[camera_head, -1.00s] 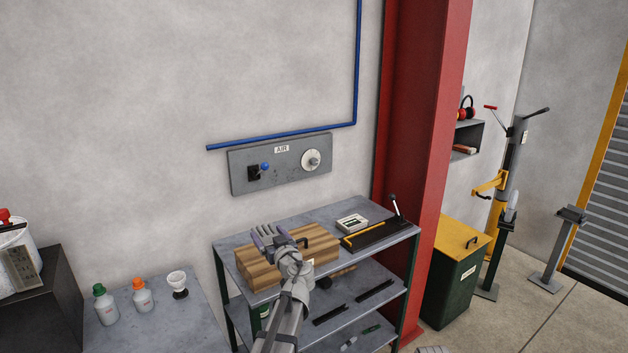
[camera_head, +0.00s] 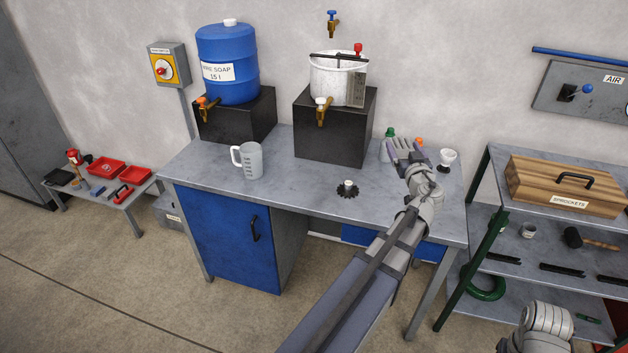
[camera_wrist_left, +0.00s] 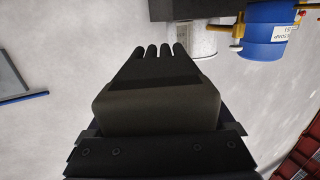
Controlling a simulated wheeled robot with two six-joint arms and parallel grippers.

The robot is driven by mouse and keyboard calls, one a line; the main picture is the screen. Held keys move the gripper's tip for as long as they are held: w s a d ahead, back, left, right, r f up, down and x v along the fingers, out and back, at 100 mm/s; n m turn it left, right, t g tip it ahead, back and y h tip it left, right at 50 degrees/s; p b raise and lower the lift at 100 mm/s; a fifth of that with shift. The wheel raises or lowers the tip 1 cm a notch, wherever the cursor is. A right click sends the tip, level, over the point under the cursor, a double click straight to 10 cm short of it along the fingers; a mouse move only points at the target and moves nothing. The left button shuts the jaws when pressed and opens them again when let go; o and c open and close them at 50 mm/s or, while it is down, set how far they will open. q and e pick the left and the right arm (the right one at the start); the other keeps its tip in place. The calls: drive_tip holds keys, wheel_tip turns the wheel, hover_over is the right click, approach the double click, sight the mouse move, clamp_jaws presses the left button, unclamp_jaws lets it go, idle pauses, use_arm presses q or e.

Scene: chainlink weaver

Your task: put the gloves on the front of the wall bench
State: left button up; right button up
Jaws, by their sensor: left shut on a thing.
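My left gripper (camera_head: 417,166) is shut on the grey gloves (camera_head: 402,150) and holds them up, in front of the right part of the wall bench as the head view sees it. In the left wrist view the gloves (camera_wrist_left: 155,95) look dark, with their fingers pointing away from the gripper. The wall bench (camera_head: 300,188) is a grey-topped table along the wall with a blue cabinet below. My right gripper is not in view; only a part of my right arm shows at the bottom right.
A shelf with a wooden sprocket box (camera_head: 565,186) stands right.

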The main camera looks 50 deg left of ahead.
use_arm(q)
drive_tip(key=s+d+f+b, duration=0.1)
drive_tip(key=s+f+b, duration=0.4)
drive_tip(key=f+b, duration=0.4)
drive_tip(key=s+d+f+b, duration=0.1)
drive_tip(key=s+f+b, duration=0.4)
drive_tip(key=f+b, duration=0.4)
wheel_tip(320, 180, down, 3)
drive_tip(key=shift+s+d+r+n+g+b, duration=0.1)
drive_tip(key=shift+s+d+n+g+b, duration=0.2)
drive_tip(key=shift+d+g, duration=0.1)
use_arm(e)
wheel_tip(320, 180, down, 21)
use_arm(q)
drive_tip(key=shift+w, duration=0.1)
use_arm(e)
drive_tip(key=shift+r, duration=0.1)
